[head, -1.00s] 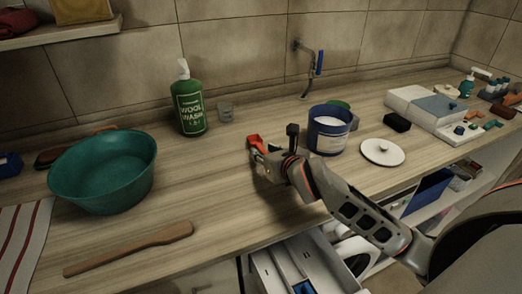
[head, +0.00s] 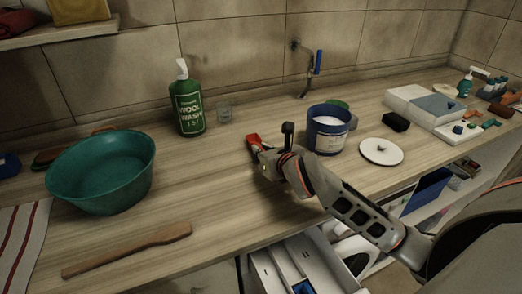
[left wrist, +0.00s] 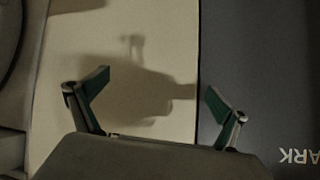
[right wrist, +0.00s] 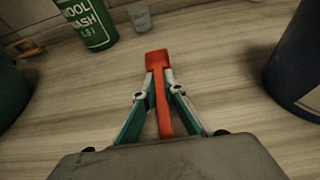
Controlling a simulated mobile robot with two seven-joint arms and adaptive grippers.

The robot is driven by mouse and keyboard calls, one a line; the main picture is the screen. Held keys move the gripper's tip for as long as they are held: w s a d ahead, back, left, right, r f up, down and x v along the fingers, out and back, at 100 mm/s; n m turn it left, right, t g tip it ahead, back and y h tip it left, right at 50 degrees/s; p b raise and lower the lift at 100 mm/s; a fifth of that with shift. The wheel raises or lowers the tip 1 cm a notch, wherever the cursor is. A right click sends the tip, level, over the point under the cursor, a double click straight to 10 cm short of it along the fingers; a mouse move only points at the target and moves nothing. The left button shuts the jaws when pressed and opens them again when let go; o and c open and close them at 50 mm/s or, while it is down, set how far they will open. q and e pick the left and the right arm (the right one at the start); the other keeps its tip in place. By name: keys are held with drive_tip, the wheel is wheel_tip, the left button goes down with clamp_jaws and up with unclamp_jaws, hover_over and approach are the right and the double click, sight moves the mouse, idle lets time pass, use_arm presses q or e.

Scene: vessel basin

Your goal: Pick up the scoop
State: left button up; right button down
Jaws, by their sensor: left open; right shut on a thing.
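The red scoop (head: 254,141) is on the worktop, left of the blue tub (head: 328,129). My right gripper (head: 266,152) is at the scoop. In the right wrist view, the scoop (right wrist: 158,62) has its head pointing away and its handle runs between the fingers of my right gripper (right wrist: 158,84), which are shut on it. I cannot tell whether the scoop touches the worktop. My left gripper (left wrist: 160,88) is open and empty in the left wrist view, above a pale surface and a dark one with lettering. The left gripper is out of the head view.
A green wool wash bottle (head: 188,100) and a small glass (head: 224,111) stand behind the scoop. A teal basin (head: 101,172) and a wooden paddle (head: 128,250) are at left. A white lid (head: 381,151) lies right of the tub. An open drawer (head: 285,262) is below the front edge.

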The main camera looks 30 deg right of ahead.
wheel_tip(320, 180, up, 20)
drive_tip(key=p, duration=0.3)
drive_tip(key=shift+f, duration=0.1)
idle(0.5)
